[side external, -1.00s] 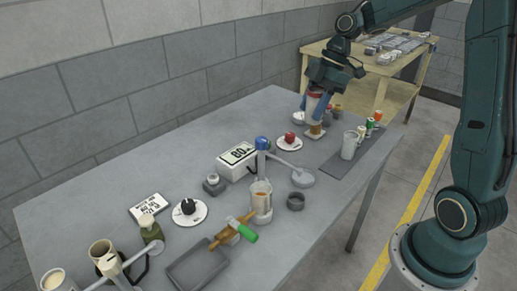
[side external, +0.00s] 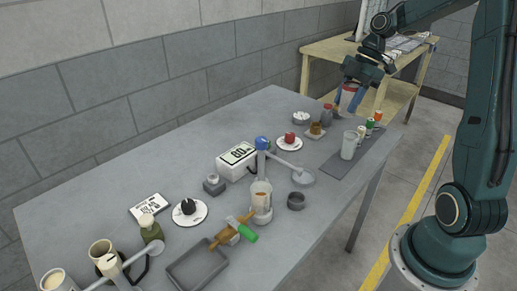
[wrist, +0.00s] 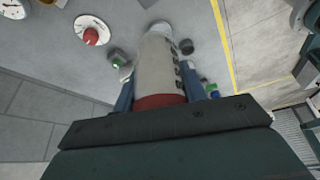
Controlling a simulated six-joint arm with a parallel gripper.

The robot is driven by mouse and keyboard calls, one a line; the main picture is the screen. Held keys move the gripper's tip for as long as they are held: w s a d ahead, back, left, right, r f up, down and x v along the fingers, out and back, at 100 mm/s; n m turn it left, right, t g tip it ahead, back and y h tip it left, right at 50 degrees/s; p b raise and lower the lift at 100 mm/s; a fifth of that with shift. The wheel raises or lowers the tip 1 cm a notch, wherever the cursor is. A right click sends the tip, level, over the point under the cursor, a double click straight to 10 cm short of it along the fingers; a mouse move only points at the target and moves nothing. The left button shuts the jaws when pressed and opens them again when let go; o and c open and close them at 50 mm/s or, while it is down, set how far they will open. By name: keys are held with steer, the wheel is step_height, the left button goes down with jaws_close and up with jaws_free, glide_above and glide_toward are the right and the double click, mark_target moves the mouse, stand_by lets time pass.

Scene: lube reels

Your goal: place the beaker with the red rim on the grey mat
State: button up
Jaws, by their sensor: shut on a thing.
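The beaker with the red rim (side external: 349,88) is held upright, or nearly so, between the blue fingers of my gripper (side external: 347,100), above the far right end of the table. In the wrist view, the beaker (wrist: 157,62) is a pale cylinder with dark marks along one side and a red band near the gripper (wrist: 160,92). The dark grey mat (side external: 336,167) lies along the table's right edge, nearer the camera than my gripper. A clear beaker (side external: 349,146) stands on the mat.
Several small colour-capped containers (side external: 369,126) stand by the mat's far end. A brown item sits on a square coaster (side external: 315,132), left of the mat. A red item on a white plate (side external: 289,144) and a blue-topped stand with a side arm (side external: 263,144) are farther left. The mat's near end is bare.

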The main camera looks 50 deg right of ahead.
step_height(320, 180, down, 16)
steer(key=shift+r, duration=0.25)
stand_by(0.3)
steer(key=shift+f, duration=2.1)
steer(key=shift+f, duration=0.15)
steer(key=o, duration=1)
steer(key=v, duration=1.2)
steer(key=shift+s, duration=0.1)
